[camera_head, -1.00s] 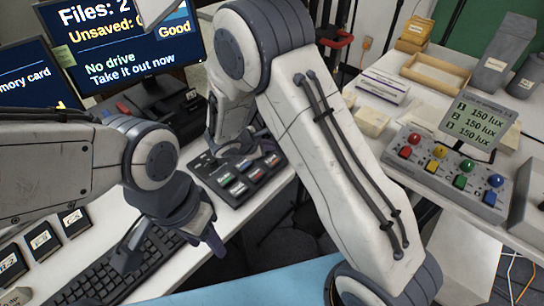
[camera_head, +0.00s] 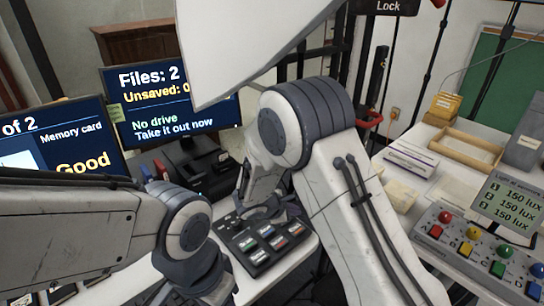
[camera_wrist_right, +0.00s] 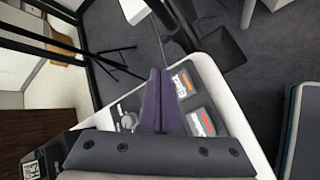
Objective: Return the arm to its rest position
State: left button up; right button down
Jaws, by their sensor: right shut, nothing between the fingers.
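My right arm comes up from the lower right, bends at its elbow and reaches down to the keyed device (camera_head: 262,240) on the desk. My right gripper (camera_head: 266,208) is at the device's back edge, partly hidden; I cannot tell if it touches. In the right wrist view, its dark purple fingers (camera_wrist_right: 160,98) are together and empty, in front of the device (camera_wrist_right: 196,108). My left arm comes in from the left. Its dark gripper base (camera_head: 200,275) shows at the bottom edge, and its fingertips are out of frame.
A monitor (camera_head: 165,118) reads "No drive, Take it out now"; another screen (camera_head: 60,145) stands left. At right, a table holds a box with coloured knobs (camera_head: 470,245), a light meter display (camera_head: 508,203) and a wooden tray (camera_head: 465,148). Dark floor (camera_wrist_right: 240,25) lies beyond the desk.

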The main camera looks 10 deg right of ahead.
jog(key=shift+s+r, duration=0.2)
jog(key=shift+r, duration=0.15)
jog(key=s+a+r+m+g+y+p, duration=0.1)
jog(key=s+r, duration=0.4)
jog(key=s, duration=0.5)
jog(key=s+a+r+m+g+y+p, duration=0.1)
jog(key=s+a+r+m+g+y, duration=0.2)
jog(key=s, duration=0.7)
jog(key=s+a+r+m+g+y, duration=0.1)
jog(key=s+a+r+m+y, duration=0.3)
jog(key=s, duration=0.6)
notch_tip(320, 180, up, 3)
jog(key=shift+s+a+f+m+g+p, duration=0.15)
jog(key=shift+s+a+m+g+p, duration=0.2)
jog(key=shift+a+m, duration=0.35)
